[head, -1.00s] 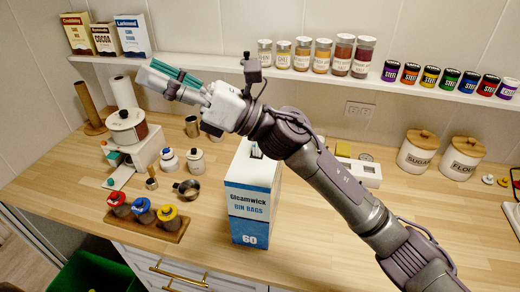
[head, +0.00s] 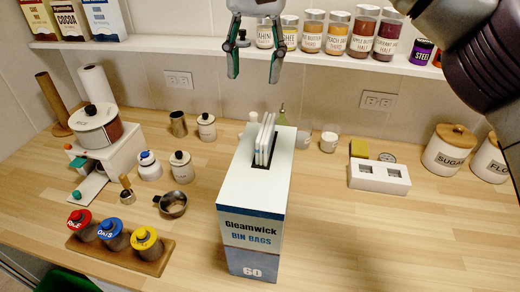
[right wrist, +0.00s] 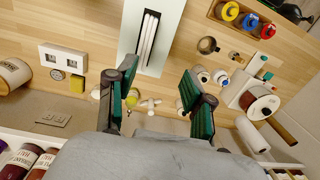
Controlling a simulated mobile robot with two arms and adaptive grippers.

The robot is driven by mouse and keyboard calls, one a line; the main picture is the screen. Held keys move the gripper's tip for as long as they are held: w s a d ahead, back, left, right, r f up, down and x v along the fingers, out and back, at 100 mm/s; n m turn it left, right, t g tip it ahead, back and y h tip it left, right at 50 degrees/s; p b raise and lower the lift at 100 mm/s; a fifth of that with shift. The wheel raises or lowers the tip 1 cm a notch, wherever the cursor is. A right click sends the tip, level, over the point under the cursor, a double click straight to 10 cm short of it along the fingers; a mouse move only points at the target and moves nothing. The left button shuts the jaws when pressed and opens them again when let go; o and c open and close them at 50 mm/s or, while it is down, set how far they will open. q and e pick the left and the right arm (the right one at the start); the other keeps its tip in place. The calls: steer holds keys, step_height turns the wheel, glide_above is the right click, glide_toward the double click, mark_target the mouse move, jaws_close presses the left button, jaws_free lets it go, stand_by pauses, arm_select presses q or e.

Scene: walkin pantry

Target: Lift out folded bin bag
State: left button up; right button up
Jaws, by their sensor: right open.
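The Gleamwick bin bags box (head: 252,205) stands upright on the wooden counter, white on top with a blue band below. Folded white bin bags (head: 265,138) stick up out of the slot in its top. In the right wrist view the bags (right wrist: 147,40) show as pale strips in the dark slot of the box (right wrist: 170,30). My right gripper (head: 254,80) is open and empty, pointing down above and a little behind the slot. Its two green-padded fingers (right wrist: 158,115) are spread wide in the right wrist view, apart from the bags. My left gripper is not in view.
Left of the box are a small metal pan (head: 172,204), white canisters (head: 182,167) and a wooden rack (head: 120,250) of colour-lidded jars. A white socket-like block (head: 380,177) and the sugar canister (head: 448,150) stand right. A shelf (head: 200,46) with jars runs behind the gripper.

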steer(key=d, duration=0.1)
glide_above(267, 128)
steer(key=shift+h, duration=0.3)
steer(key=f, duration=0.5)
steer(key=shift+a+f, duration=0.1)
steer(key=shift+a, duration=0.1)
steer(key=shift+w+a+f, duration=0.1)
steer(key=shift+w+f, duration=0.15)
steer(key=shift+f, duration=0.95)
steer(key=f, duration=0.1)
steer(key=f+p, duration=0.1)
steer(key=f, duration=0.2)
steer(key=shift+s+d+f+p, duration=0.15)
steer(key=shift+s+d+p, duration=0.15)
steer(key=shift+p, duration=0.1)
steer(key=shift+f, duration=0.3)
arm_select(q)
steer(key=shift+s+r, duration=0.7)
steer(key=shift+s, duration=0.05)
arm_select(e)
steer(key=shift+w+a+f, duration=0.1)
steer(key=shift+a, duration=0.05)
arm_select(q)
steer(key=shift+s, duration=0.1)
arm_select(e)
steer(key=shift+c, duration=0.2)
jaws_close()
